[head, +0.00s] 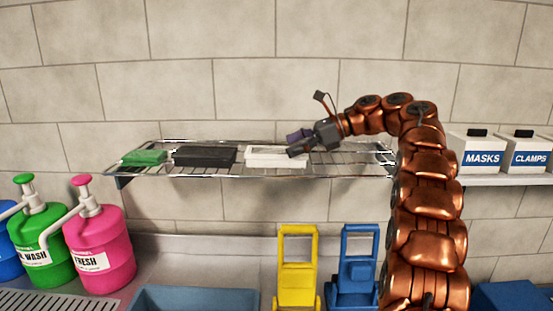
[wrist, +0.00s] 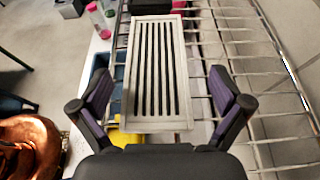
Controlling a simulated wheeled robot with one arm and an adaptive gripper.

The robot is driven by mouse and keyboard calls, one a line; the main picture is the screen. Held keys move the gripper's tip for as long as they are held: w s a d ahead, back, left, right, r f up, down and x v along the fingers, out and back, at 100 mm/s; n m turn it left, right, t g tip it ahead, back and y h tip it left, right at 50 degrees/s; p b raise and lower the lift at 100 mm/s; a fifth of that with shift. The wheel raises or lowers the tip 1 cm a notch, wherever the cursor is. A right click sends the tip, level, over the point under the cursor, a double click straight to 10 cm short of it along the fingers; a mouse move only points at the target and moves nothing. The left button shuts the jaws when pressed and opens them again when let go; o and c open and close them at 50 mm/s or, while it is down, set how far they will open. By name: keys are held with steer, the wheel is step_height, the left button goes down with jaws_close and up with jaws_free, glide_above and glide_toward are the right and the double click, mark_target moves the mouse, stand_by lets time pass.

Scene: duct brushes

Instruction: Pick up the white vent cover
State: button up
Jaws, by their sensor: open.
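The white vent cover (head: 274,156) lies on the wire shelf (head: 210,173), at the right end of a row of covers. In the wrist view the vent cover (wrist: 155,72) is a pale rectangular frame with long dark slots, running away from me. My gripper (head: 297,144) is at the right end of the cover in the head view. In the wrist view my gripper (wrist: 166,98) is open, with one purple-padded finger on each side of the cover's near end. A gap shows between the cover and each finger. I cannot tell the exact height between them.
A black cover (head: 205,156) and a green cover (head: 145,157) lie left of the white one. Boxes labelled MASKS (head: 482,155) and CLAMPS (head: 528,155) stand on the right. Below are pump bottles (head: 100,250), a yellow stand (head: 297,265), a blue stand (head: 357,270) and a blue-grey bin (head: 190,298).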

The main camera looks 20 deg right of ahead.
mark_target(276, 151)
steer(key=shift+s+p+x, duration=0.25)
steer(key=shift+p+x, duration=0.05)
steer(key=shift+x, duration=1.85)
steer(key=c, duration=1.4)
